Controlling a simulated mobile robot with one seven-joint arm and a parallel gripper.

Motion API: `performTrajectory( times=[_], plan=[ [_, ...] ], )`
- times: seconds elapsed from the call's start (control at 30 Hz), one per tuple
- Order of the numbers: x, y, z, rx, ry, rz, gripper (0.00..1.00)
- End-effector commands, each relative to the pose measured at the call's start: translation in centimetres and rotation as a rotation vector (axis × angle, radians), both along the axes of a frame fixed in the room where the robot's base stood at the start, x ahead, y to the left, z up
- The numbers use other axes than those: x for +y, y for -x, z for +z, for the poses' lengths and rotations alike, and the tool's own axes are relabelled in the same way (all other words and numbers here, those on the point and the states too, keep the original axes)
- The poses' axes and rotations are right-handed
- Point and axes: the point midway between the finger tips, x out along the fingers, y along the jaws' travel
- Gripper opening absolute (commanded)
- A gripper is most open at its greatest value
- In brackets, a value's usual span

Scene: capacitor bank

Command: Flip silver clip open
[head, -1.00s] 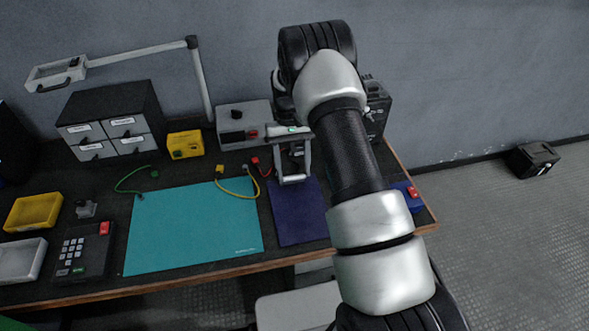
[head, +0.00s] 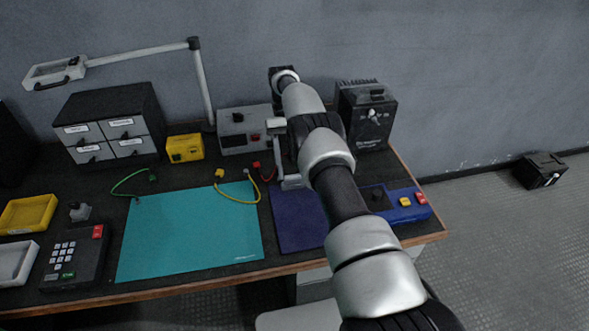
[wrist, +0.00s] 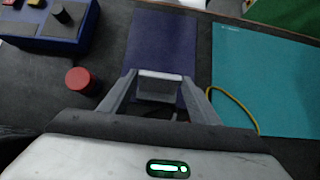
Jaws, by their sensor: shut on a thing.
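The silver clip (wrist: 160,76) shows in the wrist view as a small pale bar at the tips of my gripper (wrist: 159,92). The two grey fingers slope inward and are shut on it, above the edge of the purple mat. In the head view my gripper (head: 290,182) points down at the back of the purple mat, half covered by my arm. The clip itself cannot be told apart there, and what it is fixed to is hidden.
A blue box (head: 408,207) with coloured buttons lies right of the purple mat (head: 292,228). A red cylinder (wrist: 82,80) stands beside my gripper. A grey device (head: 240,130) and a black unit (head: 366,116) stand behind. The teal mat (head: 190,235) is clear.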

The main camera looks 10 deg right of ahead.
Motion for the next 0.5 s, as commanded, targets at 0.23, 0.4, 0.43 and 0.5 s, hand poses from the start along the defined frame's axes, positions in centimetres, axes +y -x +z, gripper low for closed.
performTrajectory(
  times=[0.23,0.4,0.43,0.5],
  plan=[
    [0.08,0.16,0.0,0.011,-0.002,-0.003,0.34],
    [0.08,0.23,0.03,0.014,-0.002,-0.003,0.34],
    [0.08,0.24,0.04,0.015,-0.002,-0.003,0.34],
    [0.07,0.27,0.05,0.016,-0.001,-0.002,0.65]
  ],
)
